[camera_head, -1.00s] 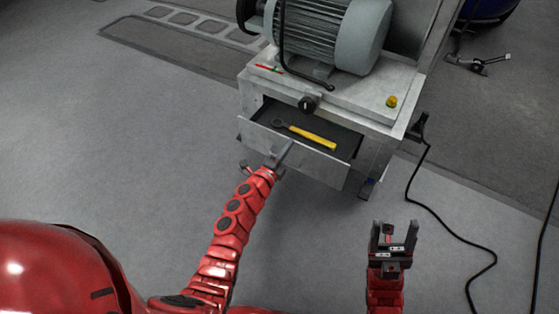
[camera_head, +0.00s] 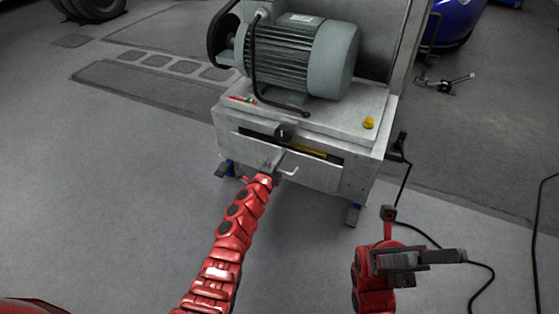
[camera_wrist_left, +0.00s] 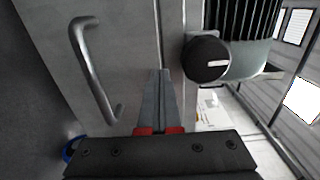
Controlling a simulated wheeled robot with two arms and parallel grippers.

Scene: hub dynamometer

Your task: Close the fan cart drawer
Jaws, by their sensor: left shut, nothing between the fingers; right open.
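The fan cart (camera_head: 352,184) is a grey metal cart with a large motor on top. Its drawer (camera_head: 316,173) stands out only slightly, with a narrow dark gap above its front; a strip of the yellow tool (camera_head: 307,150) shows in the gap. My left gripper (camera_head: 277,160) is shut and empty, its fingertips at the drawer front near the handle. In the left wrist view the shut fingers (camera_wrist_left: 158,90) point at the front panel beside the bar handle (camera_wrist_left: 94,70); contact is hard to tell. My right gripper (camera_head: 425,256) is open and empty, right of the cart's front.
The motor (camera_head: 300,55) and a black knob (camera_head: 284,132) sit above the drawer; the knob also shows close to the fingers in the left wrist view (camera_wrist_left: 206,57). A black cable (camera_head: 403,190) runs over the floor at right.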

